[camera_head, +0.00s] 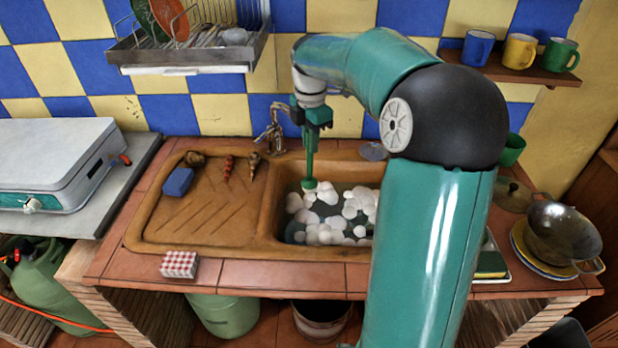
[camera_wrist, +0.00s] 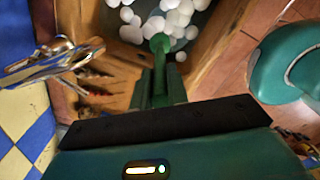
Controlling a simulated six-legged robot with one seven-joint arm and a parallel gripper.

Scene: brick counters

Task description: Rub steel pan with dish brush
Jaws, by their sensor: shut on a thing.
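My gripper (camera_head: 311,128) points down over the left part of the sink basin and is shut on a green dish brush (camera_head: 309,162). The brush hangs roughly upright, its head low beside white foam at the basin's left side. I cannot tell whether it touches the foam or water. In the wrist view my gripper (camera_wrist: 160,88) has its fingers around the brush (camera_wrist: 159,56), with foam beyond. The steel pan (camera_head: 562,226) stands tilted on stacked plates at the counter's right end, well apart from the brush.
The sink (camera_head: 190,245) holds dark water and white foam (camera_head: 325,232). A dish rack (camera_head: 190,55) and a mug shelf (camera_head: 520,70) hang above. A lid (camera_head: 513,195) lies beside the pan.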

